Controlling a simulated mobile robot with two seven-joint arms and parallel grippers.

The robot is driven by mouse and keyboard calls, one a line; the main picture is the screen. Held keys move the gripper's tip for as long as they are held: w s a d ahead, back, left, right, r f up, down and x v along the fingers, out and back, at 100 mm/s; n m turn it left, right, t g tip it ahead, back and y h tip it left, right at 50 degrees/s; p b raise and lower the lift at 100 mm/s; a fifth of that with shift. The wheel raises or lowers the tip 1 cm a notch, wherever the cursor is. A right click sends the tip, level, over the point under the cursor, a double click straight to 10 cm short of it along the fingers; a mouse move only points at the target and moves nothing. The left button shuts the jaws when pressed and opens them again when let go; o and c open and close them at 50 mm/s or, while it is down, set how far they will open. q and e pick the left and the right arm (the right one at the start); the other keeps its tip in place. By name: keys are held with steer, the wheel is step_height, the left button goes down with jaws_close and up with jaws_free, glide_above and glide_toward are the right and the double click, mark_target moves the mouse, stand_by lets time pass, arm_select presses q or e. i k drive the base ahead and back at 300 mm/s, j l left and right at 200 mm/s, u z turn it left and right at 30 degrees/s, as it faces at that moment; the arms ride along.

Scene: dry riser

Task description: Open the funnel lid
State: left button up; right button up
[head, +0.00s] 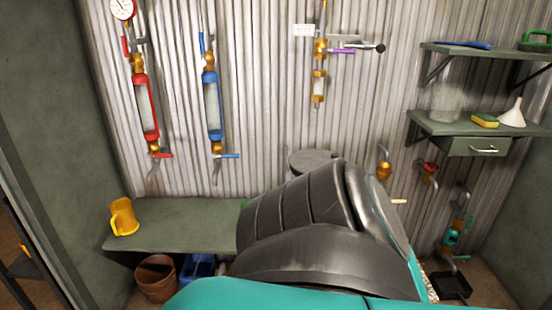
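A grey round lid-like disc (315,160) shows near the wall, above and behind the bench's right part. It looks flat, and what is under it is hidden, so I cannot tell whether it is the funnel lid or shut. A small white funnel (513,112) stands upside down on the lower right shelf, with no lid visible on it. A large dark ribbed part with teal below it fills the lower middle and blocks the view there. Neither of my gripper's fingertips shows.
A green-grey bench (185,222) holds a yellow jug (123,217). A brown pot (155,277) and blue crate (198,268) are below. Red (146,105) and blue (212,105) sight tubes and brass valves line the corrugated wall. A black tray (452,287) is lower right.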

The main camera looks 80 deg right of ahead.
mark_target(302, 161)
steer(key=z, duration=2.85)
steer(key=u, duration=0.35)
steer(key=i+l+u, duration=0.55)
steer(key=u, duration=0.2)
